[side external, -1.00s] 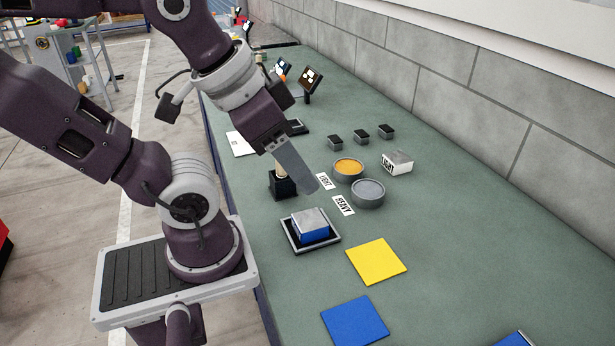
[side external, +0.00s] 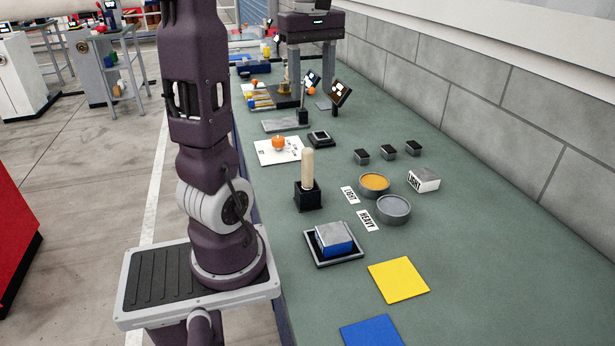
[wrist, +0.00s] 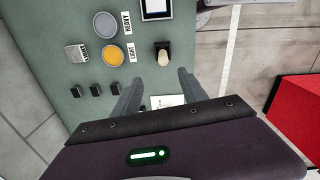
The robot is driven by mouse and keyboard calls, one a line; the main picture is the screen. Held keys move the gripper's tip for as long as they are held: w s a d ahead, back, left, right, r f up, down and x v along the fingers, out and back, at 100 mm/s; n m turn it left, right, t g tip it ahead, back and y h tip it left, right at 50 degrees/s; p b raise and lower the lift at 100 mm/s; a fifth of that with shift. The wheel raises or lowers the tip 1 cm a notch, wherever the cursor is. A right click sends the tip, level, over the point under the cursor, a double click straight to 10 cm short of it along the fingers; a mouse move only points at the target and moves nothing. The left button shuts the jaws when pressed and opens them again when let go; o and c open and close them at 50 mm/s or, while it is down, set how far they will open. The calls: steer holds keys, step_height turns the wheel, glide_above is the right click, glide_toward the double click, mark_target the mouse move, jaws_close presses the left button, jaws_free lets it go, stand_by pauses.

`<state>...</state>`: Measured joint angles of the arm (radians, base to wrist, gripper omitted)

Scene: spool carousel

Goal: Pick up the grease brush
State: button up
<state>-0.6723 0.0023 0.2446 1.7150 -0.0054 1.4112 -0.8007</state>
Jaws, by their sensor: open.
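The grease brush (side external: 307,168) stands upright with its pale wooden handle up in a black square holder (side external: 308,197) on the green bench. Its lower end is hidden inside the holder. In the wrist view I see the brush (wrist: 163,57) from above, just beyond the fingertips. My gripper (wrist: 160,77) is open and empty, with its two grey fingers apart and the brush touching neither. My gripper is out of the side view; only my arm's lower links show there.
A grey tin (side external: 393,209) and an orange-filled tin (side external: 374,184) stand right of the holder. A blue-and-grey block (side external: 334,239) sits in a black tray in front. A white sheet (side external: 268,155) with an orange object lies behind.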

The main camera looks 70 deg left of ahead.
mark_target(308, 175)
steer(key=shift+n, duration=0.3)
steer(key=f, duration=2.2)
steer(key=shift+s+a+f, duration=0.25)
steer(key=shift+s+a, duration=0.05)
steer(key=shift+a, duration=0.1)
jaws_close()
